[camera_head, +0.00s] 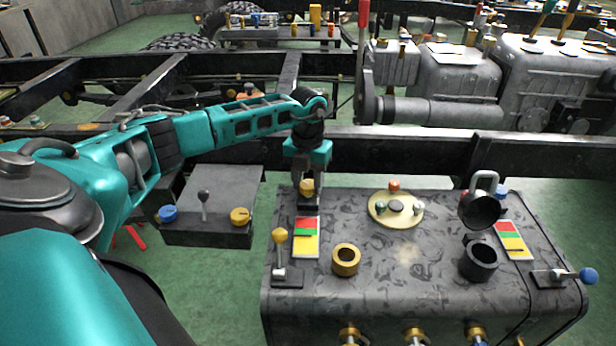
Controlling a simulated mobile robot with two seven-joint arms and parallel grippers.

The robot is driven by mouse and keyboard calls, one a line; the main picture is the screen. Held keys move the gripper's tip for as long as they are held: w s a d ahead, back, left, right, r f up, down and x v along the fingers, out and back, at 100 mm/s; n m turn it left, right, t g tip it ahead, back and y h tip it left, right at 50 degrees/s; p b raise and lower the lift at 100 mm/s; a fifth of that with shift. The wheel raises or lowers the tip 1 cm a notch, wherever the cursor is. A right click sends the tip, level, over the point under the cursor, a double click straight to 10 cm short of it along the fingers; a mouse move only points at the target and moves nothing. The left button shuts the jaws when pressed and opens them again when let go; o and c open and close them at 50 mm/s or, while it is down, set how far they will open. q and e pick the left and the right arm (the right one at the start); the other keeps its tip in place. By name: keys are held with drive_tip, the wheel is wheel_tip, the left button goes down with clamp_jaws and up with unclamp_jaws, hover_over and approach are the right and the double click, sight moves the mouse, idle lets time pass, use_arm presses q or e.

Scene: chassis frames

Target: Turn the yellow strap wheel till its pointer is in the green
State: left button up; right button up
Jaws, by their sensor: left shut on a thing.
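The yellow strap wheel (307,188) is at the back left edge of the dark speckled chassis box. My left gripper (307,176) reaches down to it from above and is shut on it, hiding part of it. In front of it lies a gauge plate (306,247) with red, green and yellow bands. The pointer is too small to make out, so I cannot tell which band it is in. My right gripper is not in view.
A yellow-knobbed lever (279,237) stands close to the left of the gauge plate. A brass ring (346,260) and a gold disc (408,218) are to the right. A lower box (222,185) with blue and yellow knobs stands left. A dark frame rail (400,150) runs behind.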

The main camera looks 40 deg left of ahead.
sight(308, 185)
use_arm(q)
drive_tip(key=shift+m, duration=0.5)
drive_tip(key=o, duration=1.1)
drive_tip(key=shift+c, duration=0.2)
wheel_tip(308, 185, up, 13)
drive_tip(key=p, duration=0.3)
